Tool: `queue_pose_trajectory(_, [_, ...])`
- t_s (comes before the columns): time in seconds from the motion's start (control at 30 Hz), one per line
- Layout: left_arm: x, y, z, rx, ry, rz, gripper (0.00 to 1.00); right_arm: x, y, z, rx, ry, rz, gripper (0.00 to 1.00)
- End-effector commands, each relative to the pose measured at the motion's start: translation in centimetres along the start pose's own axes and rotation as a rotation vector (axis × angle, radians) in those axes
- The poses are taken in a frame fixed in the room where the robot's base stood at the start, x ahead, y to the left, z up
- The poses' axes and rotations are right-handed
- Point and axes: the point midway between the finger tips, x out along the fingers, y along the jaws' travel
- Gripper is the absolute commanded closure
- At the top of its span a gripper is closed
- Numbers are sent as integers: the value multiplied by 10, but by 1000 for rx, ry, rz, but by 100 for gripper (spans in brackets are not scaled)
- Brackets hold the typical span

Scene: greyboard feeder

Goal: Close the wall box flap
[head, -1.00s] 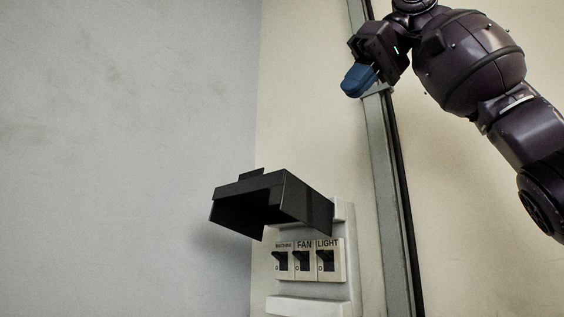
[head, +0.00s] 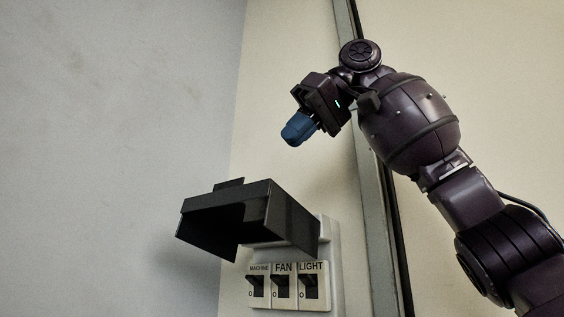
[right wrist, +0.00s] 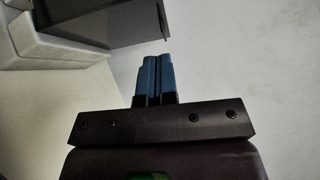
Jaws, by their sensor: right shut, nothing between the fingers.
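The wall box (head: 330,262) is a pale box on the cream wall, low in the head view. Its black flap (head: 233,212) is swung up and stands out from the box above the switches. My right gripper (head: 289,139) has blue fingertips, is shut and empty, and is above the flap, apart from it. In the right wrist view my shut fingers (right wrist: 155,68) point up the picture, and the dark flap (right wrist: 105,20) shows beyond them at the upper left, beside the pale box (right wrist: 45,45). My left gripper is not in view.
Three dark switches (head: 280,287) labelled MACHINE, FAN and LIGHT sit below the flap. A grey vertical post (head: 372,200) runs up the wall right of the box. A grey wall (head: 100,130) stands at the left. The space between gripper and flap looks clear.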

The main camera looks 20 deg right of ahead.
Motion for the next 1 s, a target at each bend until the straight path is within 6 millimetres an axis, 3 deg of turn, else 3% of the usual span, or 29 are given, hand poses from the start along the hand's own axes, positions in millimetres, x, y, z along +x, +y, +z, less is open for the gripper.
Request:
queue_pose_trajectory(0.13, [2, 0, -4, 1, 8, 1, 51, 27, 0, 1, 0, -3, 1, 100])
queue_pose_trajectory(0.4, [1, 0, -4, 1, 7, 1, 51, 45, 1, 20, 1, 0, 1, 100])
queue_pose_trajectory(1.0, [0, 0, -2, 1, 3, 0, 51, 53, 0, 28, 2, 1, 0, 100])
